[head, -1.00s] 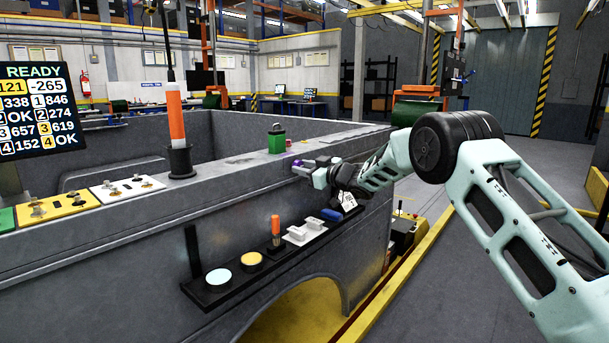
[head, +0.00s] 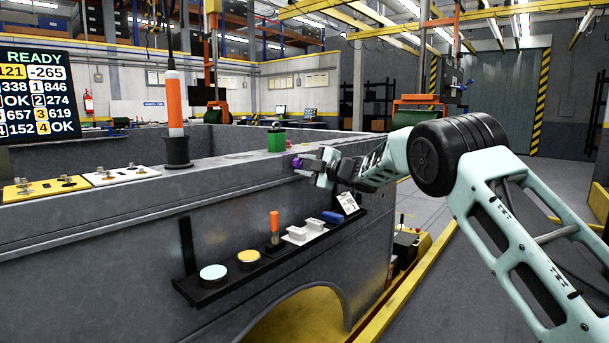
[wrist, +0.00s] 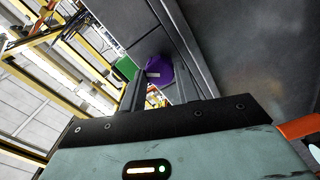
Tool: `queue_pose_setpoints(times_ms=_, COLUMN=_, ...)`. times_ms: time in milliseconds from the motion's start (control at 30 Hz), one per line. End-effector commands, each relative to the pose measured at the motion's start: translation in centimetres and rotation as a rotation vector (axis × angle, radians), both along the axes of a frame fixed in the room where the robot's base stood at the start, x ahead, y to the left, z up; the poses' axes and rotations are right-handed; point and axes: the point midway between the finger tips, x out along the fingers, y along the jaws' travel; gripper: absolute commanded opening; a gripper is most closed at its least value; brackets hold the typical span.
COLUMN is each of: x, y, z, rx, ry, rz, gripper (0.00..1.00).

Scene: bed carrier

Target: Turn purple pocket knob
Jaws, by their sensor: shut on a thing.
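The purple pocket knob (head: 296,163) is on the top edge of the grey truck bed, near its right end. It also shows in the wrist view (wrist: 160,73), with a small pale mark on its face. My gripper (head: 308,165) reaches it from the right. In the wrist view its two dark fingers (wrist: 160,88) lie on either side of the knob, shut on it. The finger tips partly cover the knob's sides.
Below, a black shelf (head: 225,283) carries round buttons, an orange-handled lever, white pieces and a blue piece. A READY screen (head: 40,92) is at far left.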

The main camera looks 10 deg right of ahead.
Motion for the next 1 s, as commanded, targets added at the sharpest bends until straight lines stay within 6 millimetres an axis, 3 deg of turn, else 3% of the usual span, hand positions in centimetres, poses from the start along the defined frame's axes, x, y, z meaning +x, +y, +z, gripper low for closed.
queue_pose_setpoints(times_ms=500, x=-0.02, y=0.03, z=-0.47, rx=-0.315, ry=-0.227, rz=0.002, gripper=0.09)
queue_pose_setpoints(times_ms=1000, x=-0.03, y=0.06, z=-0.28, rx=-0.400, ry=-0.286, rz=0.002, gripper=0.09)
